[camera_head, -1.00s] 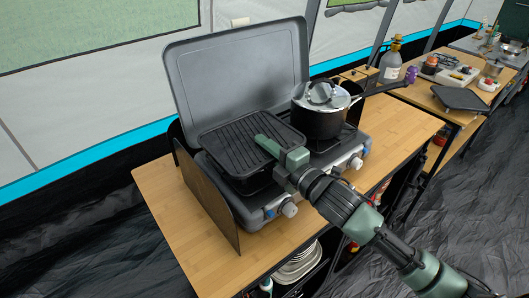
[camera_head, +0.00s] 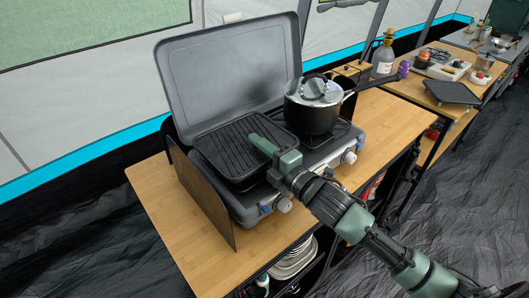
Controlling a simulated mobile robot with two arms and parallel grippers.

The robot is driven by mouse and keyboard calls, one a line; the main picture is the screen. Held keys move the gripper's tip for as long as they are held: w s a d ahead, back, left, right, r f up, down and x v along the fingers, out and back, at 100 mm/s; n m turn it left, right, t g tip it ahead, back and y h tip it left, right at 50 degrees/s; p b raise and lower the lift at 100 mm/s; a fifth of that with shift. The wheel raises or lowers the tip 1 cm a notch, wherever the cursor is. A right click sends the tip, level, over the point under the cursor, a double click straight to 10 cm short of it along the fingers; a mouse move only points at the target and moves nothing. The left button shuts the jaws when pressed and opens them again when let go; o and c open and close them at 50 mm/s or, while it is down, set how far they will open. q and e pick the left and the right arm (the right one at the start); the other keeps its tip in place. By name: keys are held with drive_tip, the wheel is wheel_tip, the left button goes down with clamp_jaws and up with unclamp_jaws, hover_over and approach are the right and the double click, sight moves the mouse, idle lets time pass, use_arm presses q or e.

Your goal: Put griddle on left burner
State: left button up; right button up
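The black ridged griddle (camera_head: 225,150) sits over the left burner of the grey camp stove (camera_head: 245,205), lying about flat. Whether it rests fully on the burner grate is hidden. My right gripper (camera_head: 264,146) is at the griddle's right front part, with a green finger lying over its ridged top. The other finger is hidden, so I cannot tell whether the gripper is shut on the griddle's edge. My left gripper is out of view.
A lidded black pot (camera_head: 312,115) stands on the right burner, its handle pointing right. The raised stove lid (camera_head: 225,75) stands behind. The wooden table (camera_head: 170,215) has bare room at left. Another table at right holds a bottle (camera_head: 383,60) and a dark flat pan (camera_head: 452,92).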

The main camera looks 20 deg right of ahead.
drive_tip(key=shift+s+d, duration=0.15)
drive_tip(key=shift+s, duration=0.15)
drive_tip(key=b+v, duration=0.2)
drive_tip(key=v, duration=0.9)
drive_tip(key=shift+s, duration=0.15)
drive_tip(key=shift+r, duration=0.1)
idle(1.5)
